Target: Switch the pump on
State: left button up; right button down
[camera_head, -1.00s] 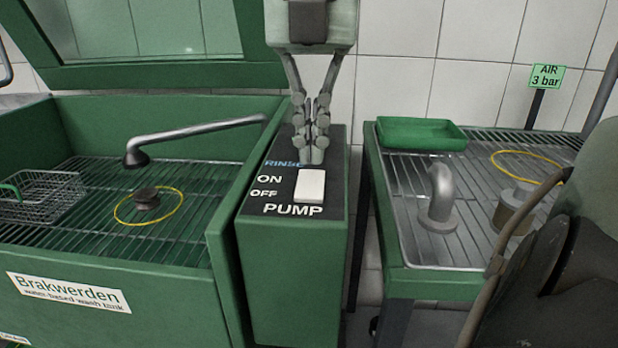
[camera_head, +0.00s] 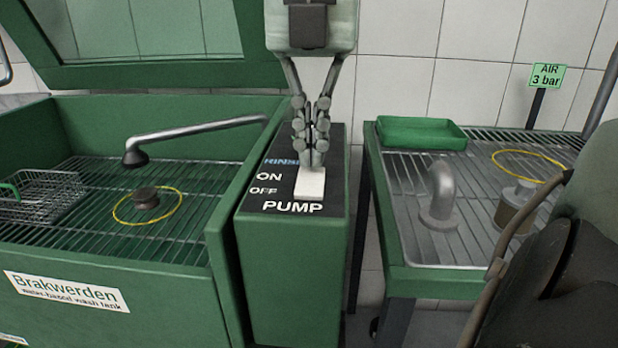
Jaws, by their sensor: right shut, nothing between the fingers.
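The pump switch (camera_head: 310,183) is a white rocker on the black top panel of a green box (camera_head: 292,260). The words ON and OFF stand to its left, with PUMP below it. My right gripper (camera_head: 313,160) comes down from above with its fingers shut and empty. Its fingertips are at the far, ON end of the rocker and cover that edge. They look to be touching it, but I cannot tell for certain. My left gripper is not in view.
Left of the box stands the green wash tank (camera_head: 100,260) with a wire basket (camera_head: 45,195), a spout (camera_head: 190,135) and a dark part inside a yellow ring (camera_head: 147,205). Right is a grated bench (camera_head: 410,225) with a green tray (camera_head: 420,133) and a grey elbow pipe (camera_head: 438,195).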

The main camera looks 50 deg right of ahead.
aim_at(311, 172)
jog(key=shift+f+b, duration=0.6)
jog(key=shift+f, duration=0.15)
jog(key=shift+r, duration=0.1)
jog(key=shift+r+p, duration=2.65)
jog(key=shift+r, duration=0.9)
jog(key=shift+f, duration=0.1)
